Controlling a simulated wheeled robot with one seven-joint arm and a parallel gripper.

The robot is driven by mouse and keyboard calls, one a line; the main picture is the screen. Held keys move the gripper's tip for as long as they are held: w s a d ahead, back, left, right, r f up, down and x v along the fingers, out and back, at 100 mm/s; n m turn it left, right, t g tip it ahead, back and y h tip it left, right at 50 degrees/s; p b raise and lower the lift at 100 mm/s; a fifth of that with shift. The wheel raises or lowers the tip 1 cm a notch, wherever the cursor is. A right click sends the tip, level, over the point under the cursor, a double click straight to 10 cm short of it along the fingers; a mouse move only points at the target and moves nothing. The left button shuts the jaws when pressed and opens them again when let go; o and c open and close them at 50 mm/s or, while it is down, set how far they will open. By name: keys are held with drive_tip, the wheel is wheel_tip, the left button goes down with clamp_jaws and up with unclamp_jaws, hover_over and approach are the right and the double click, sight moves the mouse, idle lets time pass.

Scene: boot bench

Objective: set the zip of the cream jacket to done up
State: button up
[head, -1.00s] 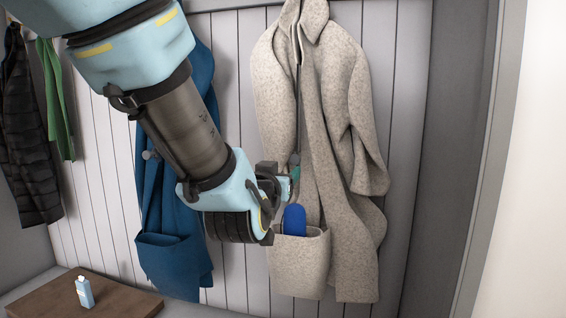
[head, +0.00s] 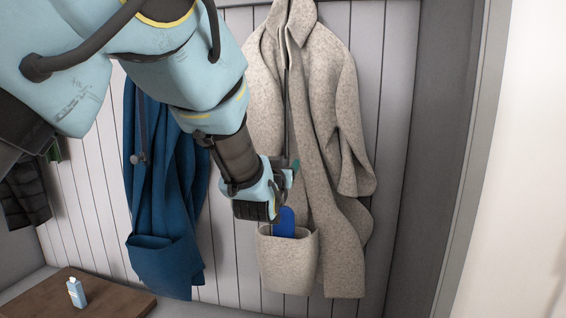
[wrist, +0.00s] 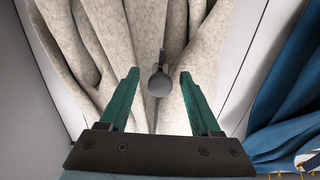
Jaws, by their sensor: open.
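The cream jacket (head: 335,110) hangs on the panelled wall, with a dark zip line (head: 287,90) running down its front from the collar. My gripper (head: 293,172) is at the lower part of that line, above the pocket. In the wrist view, the green fingers of my gripper (wrist: 159,76) are open. A round grey zip pull (wrist: 159,85) sits between them, apart from both fingers, with a dark slider piece (wrist: 162,57) above it. Cream cloth (wrist: 100,50) lies behind. In the head view my gripper hides the pull.
A blue object (head: 284,222) sticks out of the cream jacket's pocket, just under my gripper. A blue coat (head: 165,190) hangs to the left, close to my arm. A small bottle (head: 76,292) stands on a wooden bench top (head: 115,300). A wall edge (head: 470,160) stands to the right.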

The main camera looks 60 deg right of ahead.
clamp_jaws()
idle(0.5)
idle(0.9)
